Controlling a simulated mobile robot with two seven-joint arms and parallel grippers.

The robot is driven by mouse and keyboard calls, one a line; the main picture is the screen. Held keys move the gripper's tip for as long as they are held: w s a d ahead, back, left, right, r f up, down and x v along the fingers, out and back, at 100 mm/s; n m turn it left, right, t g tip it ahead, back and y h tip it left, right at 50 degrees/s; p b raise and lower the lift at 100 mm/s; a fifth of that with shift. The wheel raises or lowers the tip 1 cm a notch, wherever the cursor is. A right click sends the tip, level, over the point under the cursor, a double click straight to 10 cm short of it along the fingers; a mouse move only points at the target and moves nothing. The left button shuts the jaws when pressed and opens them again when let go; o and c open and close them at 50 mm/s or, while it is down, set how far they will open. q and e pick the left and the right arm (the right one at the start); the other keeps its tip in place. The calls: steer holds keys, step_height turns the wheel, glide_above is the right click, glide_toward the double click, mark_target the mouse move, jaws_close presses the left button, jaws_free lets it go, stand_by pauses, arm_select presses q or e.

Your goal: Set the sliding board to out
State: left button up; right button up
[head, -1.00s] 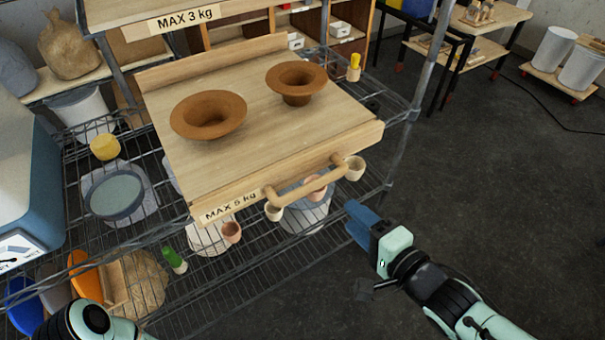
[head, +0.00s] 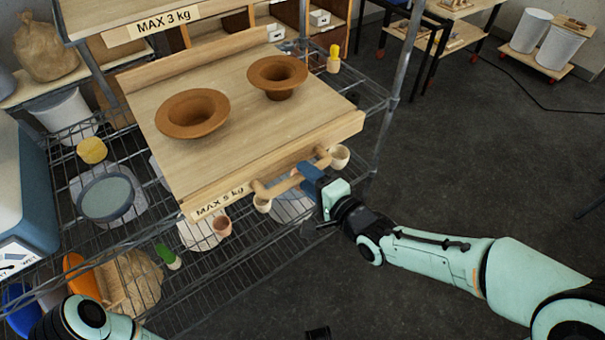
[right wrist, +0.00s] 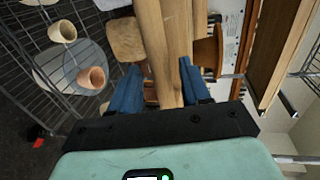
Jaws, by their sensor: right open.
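The sliding board (head: 270,125) is a pale wooden shelf labelled MAX 5 kg, jutting forward from a wire rack. Two brown flared pots, one at the left (head: 192,113) and one at the right (head: 277,77), stand on it. A wooden bar handle (head: 275,188) is on its front edge. My right gripper (head: 310,174) is at the right part of the handle, its blue fingers partly hiding it. In the right wrist view the open fingers (right wrist: 157,82) stand on either side of the wooden bar (right wrist: 158,55). My left gripper is out of view.
Small cups, including a terracotta one (head: 222,226), and a blue-rimmed basin (head: 105,197) are on the wire shelf below. A fixed board (head: 125,15) labelled MAX 3 kg is above. A metal post (head: 393,90) stands right of the board.

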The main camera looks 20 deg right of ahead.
steer(key=shift+x, duration=1.2)
jaws_close()
